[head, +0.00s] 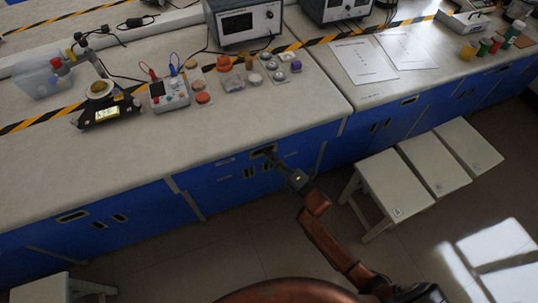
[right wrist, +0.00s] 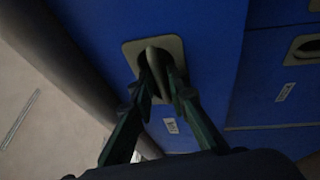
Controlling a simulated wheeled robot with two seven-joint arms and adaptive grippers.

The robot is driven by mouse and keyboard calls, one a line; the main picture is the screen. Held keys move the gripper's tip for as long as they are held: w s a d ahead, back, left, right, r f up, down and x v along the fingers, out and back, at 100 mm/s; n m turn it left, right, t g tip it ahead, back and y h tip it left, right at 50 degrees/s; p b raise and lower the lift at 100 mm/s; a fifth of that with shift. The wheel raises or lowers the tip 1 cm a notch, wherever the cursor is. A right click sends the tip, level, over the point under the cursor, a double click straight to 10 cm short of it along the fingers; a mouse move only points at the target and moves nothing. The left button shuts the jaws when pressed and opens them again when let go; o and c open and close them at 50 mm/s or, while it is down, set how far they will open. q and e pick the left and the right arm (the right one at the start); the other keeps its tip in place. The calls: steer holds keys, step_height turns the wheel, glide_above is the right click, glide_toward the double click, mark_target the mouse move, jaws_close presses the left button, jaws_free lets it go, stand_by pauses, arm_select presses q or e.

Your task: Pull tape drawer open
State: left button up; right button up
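The blue drawer front (head: 228,160) is below the grey bench top, near the middle of the head view, and looks flush with the cabinet. I cannot read its label. My right gripper (head: 268,154) reaches up to its recessed handle. In the right wrist view the handle (right wrist: 153,58) is a bar inside a beige oval-cornered plate on the blue front (right wrist: 95,30). The two dark green fingers of my right gripper (right wrist: 160,82) are in the recess, one on each side of the bar and close against it. My left gripper is not in view.
Pale stools (head: 398,185) stand on the floor to the right of my right arm. Another stool (head: 55,290) is at the lower left. The bench top (head: 150,60) carries a scale (head: 106,110), a meter (head: 167,94) and several small jars. Floor in front of the drawer is open.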

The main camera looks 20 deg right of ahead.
steer(key=shift+c, duration=0.7)
jaws_close()
